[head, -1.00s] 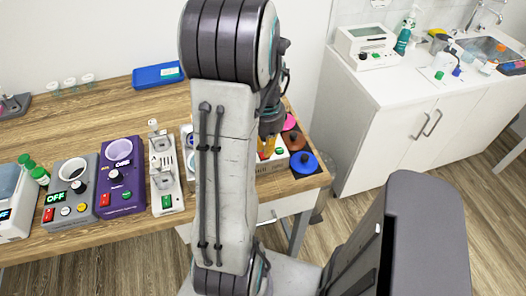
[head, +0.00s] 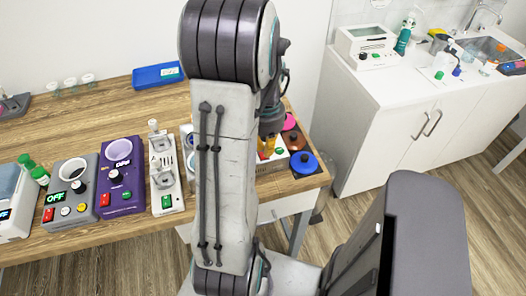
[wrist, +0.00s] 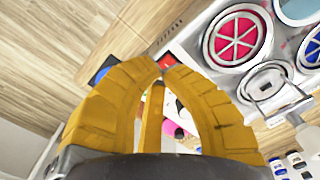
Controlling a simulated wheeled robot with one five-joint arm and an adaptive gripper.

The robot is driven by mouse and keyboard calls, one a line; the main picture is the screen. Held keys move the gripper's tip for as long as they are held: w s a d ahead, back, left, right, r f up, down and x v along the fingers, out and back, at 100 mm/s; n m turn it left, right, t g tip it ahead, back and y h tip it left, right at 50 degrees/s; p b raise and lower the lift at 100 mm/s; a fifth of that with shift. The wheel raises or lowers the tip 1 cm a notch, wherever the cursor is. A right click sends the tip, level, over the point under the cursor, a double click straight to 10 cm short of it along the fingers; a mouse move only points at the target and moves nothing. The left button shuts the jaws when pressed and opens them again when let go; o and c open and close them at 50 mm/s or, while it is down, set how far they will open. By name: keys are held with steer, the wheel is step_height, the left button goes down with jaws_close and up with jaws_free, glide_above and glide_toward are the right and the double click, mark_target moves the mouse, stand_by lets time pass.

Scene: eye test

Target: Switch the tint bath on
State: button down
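A white unit with round wells, one pink with spokes and one blue, fills the upper right of the wrist view (wrist: 187,42). It looks like the tint bath, but I read no name on it. In the head view my arm covers most of it, and its right front corner (head: 272,165) shows with a green button (head: 281,151). My gripper (wrist: 163,63) has yellow fingers with tips together at the unit's edge; in the head view it is over the right part (head: 268,150). A red part (wrist: 171,78) shows just behind the tips; contact cannot be told. Any display is hidden.
Left on the wooden bench stand a purple device (head: 121,180), a grey device (head: 72,192) with a display reading OFF and a white slotted device (head: 166,178). Blue (head: 304,162), brown and pink round pieces lie right of the unit. A blue tray (head: 158,75) lies behind.

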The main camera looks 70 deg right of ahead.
steer(key=shift+f+b, duration=1.55)
steer(key=shift+f, duration=0.25)
stand_by(0.9)
steer(key=shift+r, duration=0.1)
steer(key=shift+r+p, duration=2.85)
steer(key=shift+r, duration=0.6)
steer(key=w+a+r+n+t, duration=0.1)
steer(key=w+a+r+n, duration=0.2)
steer(key=a, duration=0.7)
steer(key=w+a+r+n+t, duration=0.2)
steer(key=w+a+r+n, duration=0.2)
steer(key=a+n, duration=0.4)
steer(key=w+a+r+n+t, duration=0.1)
steer(key=w+a+r+n, duration=0.3)
steer(key=a, duration=1)
steer(key=shift+w+n, duration=0.8)
steer(key=shift+w, duration=0.1)
